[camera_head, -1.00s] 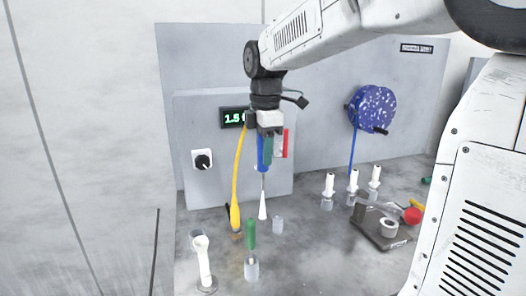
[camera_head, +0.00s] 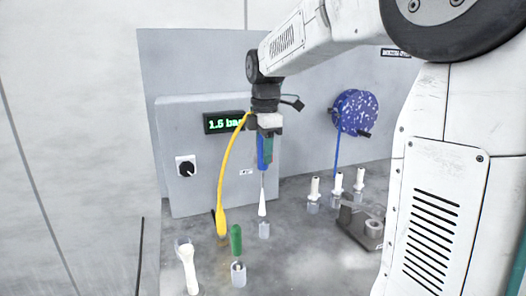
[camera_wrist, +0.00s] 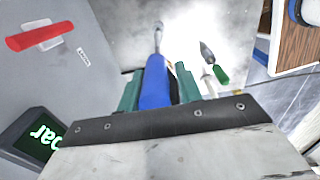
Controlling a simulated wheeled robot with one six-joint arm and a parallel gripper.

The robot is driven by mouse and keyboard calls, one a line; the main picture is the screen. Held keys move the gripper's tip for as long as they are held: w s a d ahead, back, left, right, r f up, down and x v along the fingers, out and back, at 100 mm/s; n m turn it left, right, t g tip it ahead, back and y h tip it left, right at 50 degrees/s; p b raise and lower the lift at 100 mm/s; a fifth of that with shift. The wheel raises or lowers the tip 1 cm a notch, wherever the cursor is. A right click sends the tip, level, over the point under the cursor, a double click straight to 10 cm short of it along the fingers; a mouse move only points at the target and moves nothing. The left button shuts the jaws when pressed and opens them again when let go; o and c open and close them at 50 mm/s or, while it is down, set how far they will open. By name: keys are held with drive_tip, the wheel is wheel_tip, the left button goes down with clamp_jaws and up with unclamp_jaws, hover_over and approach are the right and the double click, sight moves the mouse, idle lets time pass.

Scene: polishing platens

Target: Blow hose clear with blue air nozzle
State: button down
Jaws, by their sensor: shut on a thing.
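My gripper (camera_head: 267,147) is shut on the blue air nozzle (camera_head: 261,158), held upright with its thin metal shaft pointing down. In the wrist view the blue nozzle (camera_wrist: 155,85) sits between green jaw pads. A white cone (camera_head: 262,204) shows below the shaft; I cannot tell whether it is a part or an air jet. A small clear cup (camera_head: 264,230) appears just under the cone. A yellow hose (camera_head: 229,160) arches down from beside my gripper to a thicker yellow end (camera_head: 221,222), left of the nozzle. A gap separates the hose end and cone.
A grey panel carries a green display (camera_head: 224,122) and black knob (camera_head: 186,168). In front stand a green piece (camera_head: 236,239), a cup (camera_head: 238,273) and a white tool (camera_head: 188,268). White-topped holders (camera_head: 338,184) and a blue reel (camera_head: 354,110) are at right.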

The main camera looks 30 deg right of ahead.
drive_tip(key=shift+w+d, duration=0.15)
drive_tip(key=shift+d, duration=0.35)
drive_tip(key=shift+f, duration=8.35)
drive_tip(key=c, duration=0.9)
unclamp_jaws()
drive_tip(key=shift+a, duration=0.1)
